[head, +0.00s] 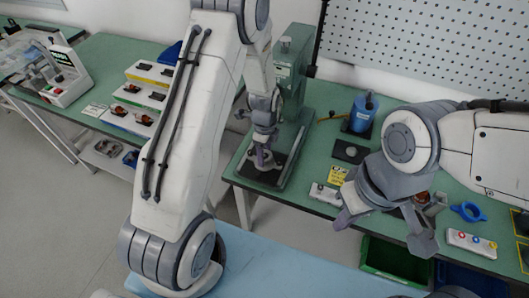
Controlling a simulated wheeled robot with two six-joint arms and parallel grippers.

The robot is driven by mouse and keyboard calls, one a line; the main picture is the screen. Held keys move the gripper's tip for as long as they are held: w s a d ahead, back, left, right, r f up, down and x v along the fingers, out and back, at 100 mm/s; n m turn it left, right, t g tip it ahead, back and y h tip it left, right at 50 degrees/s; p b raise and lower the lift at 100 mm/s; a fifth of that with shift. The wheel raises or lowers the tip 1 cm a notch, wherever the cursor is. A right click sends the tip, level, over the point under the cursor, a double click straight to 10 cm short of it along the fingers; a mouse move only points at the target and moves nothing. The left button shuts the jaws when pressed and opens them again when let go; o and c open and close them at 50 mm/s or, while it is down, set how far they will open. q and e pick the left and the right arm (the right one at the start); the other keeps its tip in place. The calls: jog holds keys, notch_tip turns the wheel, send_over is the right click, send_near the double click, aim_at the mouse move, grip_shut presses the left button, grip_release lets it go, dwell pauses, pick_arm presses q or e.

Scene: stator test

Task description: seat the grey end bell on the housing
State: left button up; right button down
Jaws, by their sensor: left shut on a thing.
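My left gripper (263,158) points down over the dark base plate of the green bench press (293,75). It is shut on a small grey part, seemingly the grey end bell; the fingers mostly hide it and its outline is hard to tell from them. I cannot make out the housing clearly under it, nor whether the two touch. My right gripper (386,231) is open and empty, its fingers spread wide, over the front edge of the right bench. A metal part with copper colour (434,203) shows partly behind it.
A blue bottle-like item (362,112) stands at the back.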

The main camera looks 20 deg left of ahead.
pick_arm(q)
jog(key=shift+r, duration=0.15)
jog(key=shift+r+p, duration=1.65)
jog(key=shift+r, duration=0.25)
jog(key=shift+s+f, duration=0.1)
